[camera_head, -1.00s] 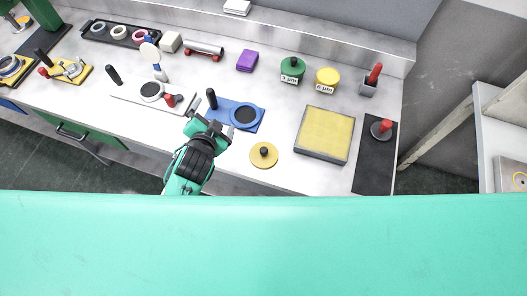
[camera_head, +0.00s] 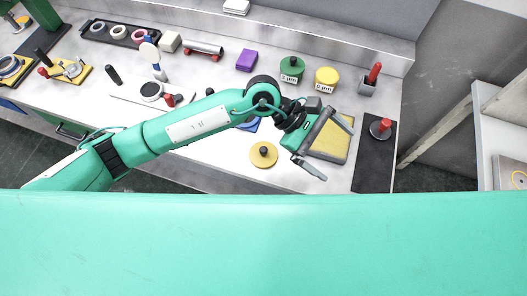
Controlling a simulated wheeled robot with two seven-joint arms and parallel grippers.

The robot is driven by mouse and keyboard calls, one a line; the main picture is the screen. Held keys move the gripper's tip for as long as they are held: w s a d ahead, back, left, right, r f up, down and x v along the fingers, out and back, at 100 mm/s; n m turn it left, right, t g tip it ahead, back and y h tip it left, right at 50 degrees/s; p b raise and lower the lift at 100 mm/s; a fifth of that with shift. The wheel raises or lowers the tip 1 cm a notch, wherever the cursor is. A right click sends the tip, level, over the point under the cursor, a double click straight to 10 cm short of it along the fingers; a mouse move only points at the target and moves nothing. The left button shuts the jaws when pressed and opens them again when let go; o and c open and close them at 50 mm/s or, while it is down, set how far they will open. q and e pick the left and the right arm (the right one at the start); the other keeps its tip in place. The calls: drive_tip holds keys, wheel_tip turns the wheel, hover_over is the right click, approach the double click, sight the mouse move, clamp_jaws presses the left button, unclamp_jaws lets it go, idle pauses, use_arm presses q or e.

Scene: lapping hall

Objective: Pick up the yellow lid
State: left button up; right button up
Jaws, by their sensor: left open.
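The yellow lid (camera_head: 257,160) is a round yellow disc with a black knob, lying on the bench near its front edge. My left arm reaches across from the left. My left gripper (camera_head: 332,150) is open, to the right of the lid and over the square yellow plate (camera_head: 334,147). The gripper hides part of that plate. The lid is in full view, apart from the gripper. My right gripper is not in view.
Green (camera_head: 291,69) and yellow (camera_head: 326,78) labelled jars stand behind the gripper. A black mat (camera_head: 373,165) with a red-handled tool (camera_head: 381,128) lies right of it. My arm partly covers the blue plate (camera_head: 252,127). Bare bench surrounds the lid.

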use_arm(q)
drive_tip(key=w+a+f+m+t+y, duration=0.2)
drive_tip(key=w+a+f+m+y, duration=0.15)
drive_tip(key=a+f+y, duration=0.25)
drive_tip(key=m+t+y, duration=0.2)
drive_tip(key=t+y, duration=0.1)
drive_tip(key=y, duration=0.2)
hover_over(263, 149)
wheel_tip(263, 149, down, 2)
drive_tip(key=f, duration=0.1)
wheel_tip(263, 149, down, 7)
drive_tip(key=p, duration=0.3)
drive_tip(key=shift+d, duration=0.15)
drive_tip(key=shift+f+p, duration=0.5)
wheel_tip(263, 149, down, 3)
drive_tip(key=shift+f+p, duration=0.1)
drive_tip(key=shift+p, duration=0.8)
drive_tip(key=shift+f, duration=0.6)
drive_tip(key=c, duration=0.9)
drive_tip(key=shift+r, duration=0.15)
